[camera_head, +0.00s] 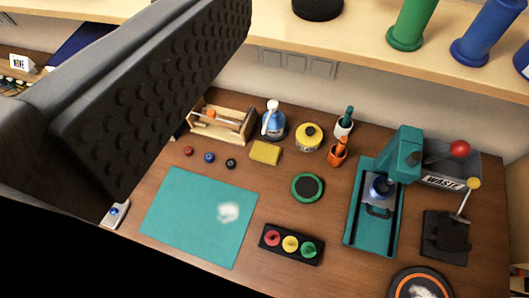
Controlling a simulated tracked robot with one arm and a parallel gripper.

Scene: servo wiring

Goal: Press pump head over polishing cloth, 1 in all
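A blue bottle (274,127) with a white pump head (272,106) stands upright at the back of the wooden table. A flat teal cloth or mat (180,214) lies at the front left, with a white patch (228,212) on it. A small yellow pad (265,152) lies just in front of the bottle; I cannot tell whether it or the teal sheet is the polishing cloth. My gripper (160,85) shows as one large dark studded finger at upper left, apart from the bottle in the picture. Its other finger is not clearly seen.
A wooden toolbox (222,122) stands left of the bottle, a yellow jar (308,137) right of it. A teal press (376,205) and grey waste bin (452,165) are at right. A black tray with coloured knobs (291,245) lies in front. A shelf (350,45) runs behind.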

